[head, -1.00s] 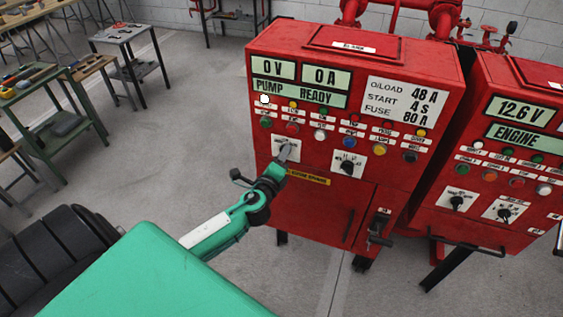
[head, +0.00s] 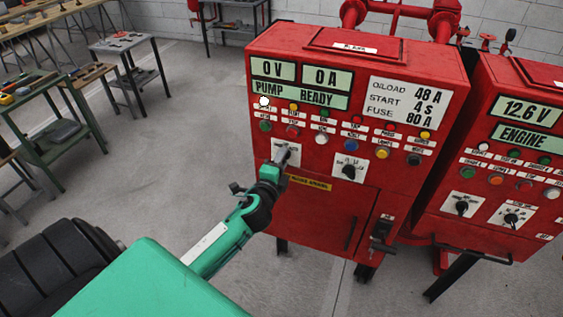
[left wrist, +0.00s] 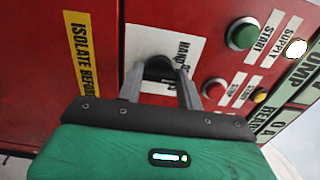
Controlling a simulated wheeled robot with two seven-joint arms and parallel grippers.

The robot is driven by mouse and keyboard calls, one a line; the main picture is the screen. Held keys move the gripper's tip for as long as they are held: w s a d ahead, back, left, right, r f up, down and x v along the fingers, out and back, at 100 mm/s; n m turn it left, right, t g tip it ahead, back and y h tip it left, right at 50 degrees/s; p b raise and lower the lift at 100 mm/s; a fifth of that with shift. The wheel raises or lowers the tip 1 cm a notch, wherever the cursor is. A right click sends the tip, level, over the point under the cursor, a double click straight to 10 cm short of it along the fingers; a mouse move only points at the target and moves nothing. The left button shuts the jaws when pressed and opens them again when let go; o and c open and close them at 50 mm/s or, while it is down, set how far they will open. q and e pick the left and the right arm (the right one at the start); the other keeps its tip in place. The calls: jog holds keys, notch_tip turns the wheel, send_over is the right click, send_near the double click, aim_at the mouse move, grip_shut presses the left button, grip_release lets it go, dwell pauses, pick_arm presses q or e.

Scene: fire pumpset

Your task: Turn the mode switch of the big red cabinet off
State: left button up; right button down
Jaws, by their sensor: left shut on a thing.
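The big red cabinet (head: 315,205) stands in the middle of the head view, its displays reading 0 V, 0 A and PUMP READY. Its mode switch is a black knob on a white plate at the lower left of the panel; the plate (head: 293,147) is partly covered by my gripper. In the left wrist view the knob (left wrist: 160,68) sits between the two fingers of my left gripper (left wrist: 160,82), which is shut on it. The label beside it starts with HAND; the rest is hidden, and I cannot tell the knob's setting. My right gripper is out of view.
A second black selector (head: 348,171) is just right of the mode switch. Buttons and lamps, including a green button (left wrist: 242,34), sit above. A smaller red engine cabinet (head: 480,235) stands at the right. Workbenches (head: 40,130) stand at the far left; the floor between is clear.

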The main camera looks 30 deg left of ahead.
pick_arm(q)
jog(key=o, duration=1)
jog(key=shift+b+v, duration=2.3)
jog(key=shift+v, duration=4.65)
jog(key=shift+w, duration=0.1)
